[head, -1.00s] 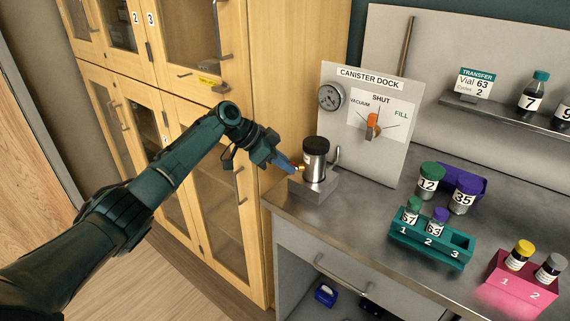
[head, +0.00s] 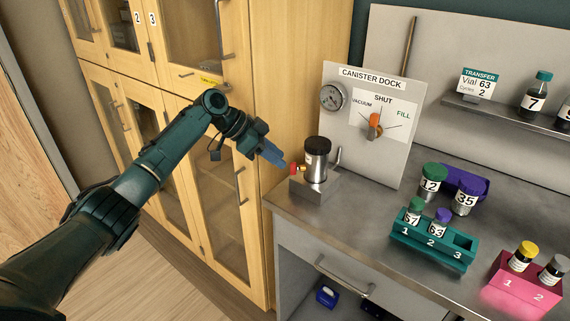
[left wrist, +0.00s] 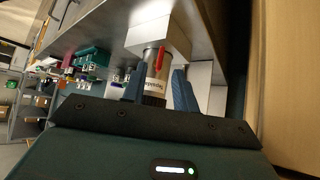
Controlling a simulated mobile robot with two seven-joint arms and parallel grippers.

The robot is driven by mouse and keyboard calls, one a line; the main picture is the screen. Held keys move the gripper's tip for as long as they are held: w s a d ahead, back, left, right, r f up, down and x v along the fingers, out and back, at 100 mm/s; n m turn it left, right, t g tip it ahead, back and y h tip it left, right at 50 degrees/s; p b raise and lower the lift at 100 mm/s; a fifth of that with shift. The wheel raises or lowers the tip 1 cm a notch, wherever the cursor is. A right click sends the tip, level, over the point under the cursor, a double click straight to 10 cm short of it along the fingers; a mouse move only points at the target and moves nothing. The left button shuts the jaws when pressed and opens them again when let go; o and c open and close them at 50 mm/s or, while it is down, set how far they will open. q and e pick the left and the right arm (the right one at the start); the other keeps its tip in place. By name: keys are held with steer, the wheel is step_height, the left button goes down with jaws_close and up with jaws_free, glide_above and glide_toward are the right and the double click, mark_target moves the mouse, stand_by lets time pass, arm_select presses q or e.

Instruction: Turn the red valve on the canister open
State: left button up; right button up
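The canister (head: 317,160), a metal cylinder with a black lid, stands upright on a grey dock block at the counter's left end. Its small red valve (head: 293,169) sticks out on the left side by a brass stem. My left gripper (head: 283,161) is just up and left of the valve, apparently apart from it. In the left wrist view the blue fingers (left wrist: 157,74) are spread with nothing gripped. The red valve (left wrist: 159,57) shows beyond them as an upright bar, in front of the canister (left wrist: 155,88). My right gripper is not in view.
The canister dock panel (head: 355,130) behind has a gauge and an orange knob (head: 375,123). A teal rack (head: 432,247), a pink rack (head: 518,292) and loose vials stand to the right. Wooden cabinets (head: 215,230) rise beside the arm.

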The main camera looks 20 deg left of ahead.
arm_select(q)
steer(key=b+v, duration=0.1)
steer(key=v, duration=0.8)
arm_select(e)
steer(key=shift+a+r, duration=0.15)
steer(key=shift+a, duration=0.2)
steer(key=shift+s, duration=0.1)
